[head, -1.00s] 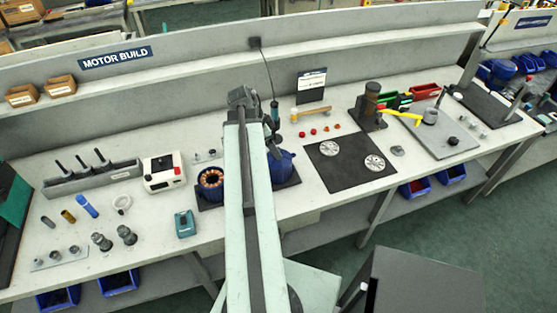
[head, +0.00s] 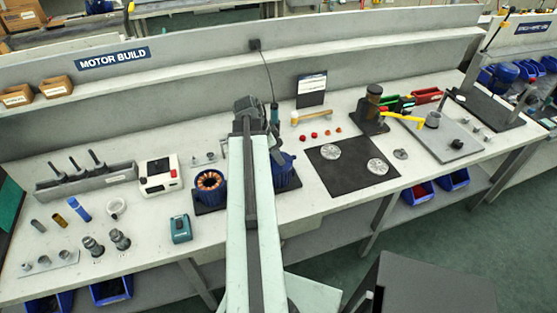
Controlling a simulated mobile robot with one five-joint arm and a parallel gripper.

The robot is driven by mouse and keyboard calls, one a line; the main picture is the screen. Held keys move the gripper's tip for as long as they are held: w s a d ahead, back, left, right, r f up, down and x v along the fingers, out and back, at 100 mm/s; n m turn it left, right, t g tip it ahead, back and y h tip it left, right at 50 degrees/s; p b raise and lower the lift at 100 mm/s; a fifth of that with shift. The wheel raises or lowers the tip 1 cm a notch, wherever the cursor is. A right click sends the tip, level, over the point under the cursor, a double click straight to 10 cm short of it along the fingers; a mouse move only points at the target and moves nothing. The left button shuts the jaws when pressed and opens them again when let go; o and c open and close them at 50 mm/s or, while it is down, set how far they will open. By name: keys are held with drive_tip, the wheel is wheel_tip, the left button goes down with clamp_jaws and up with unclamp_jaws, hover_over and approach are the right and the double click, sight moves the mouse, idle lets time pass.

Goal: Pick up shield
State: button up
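Two silver round discs with cut-outs, which look like motor end shields, lie flat on the black mat (head: 335,186). The left shield (head: 330,151) is near the mat's back edge and the right shield (head: 377,166) is near its right side. Which one the task means I cannot tell. My gripper (head: 250,112) is at the far end of my arm, over the bench to the left of the mat and apart from both shields. Its fingers are hidden behind the arm and wrist, so its opening does not show.
Two blue motor housings stand close to my arm, one with copper windings (head: 210,187) and one on its right (head: 284,172). A black press with a yellow lever (head: 372,108) stands behind the mat. A small grey part (head: 400,154) lies right of it. Red caps and a mallet (head: 311,115) lie behind.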

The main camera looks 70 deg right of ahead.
drive_tip(key=shift+a+f, duration=0.1)
drive_tip(key=shift+c, duration=0.3)
drive_tip(key=shift+r+p, duration=0.3)
drive_tip(key=shift+r, duration=0.05)
clamp_jaws()
wheel_tip(320, 180, up, 9)
drive_tip(key=p, duration=0.9)
drive_tip(key=shift+d+r, duration=0.15)
drive_tip(key=shift+d, duration=0.05)
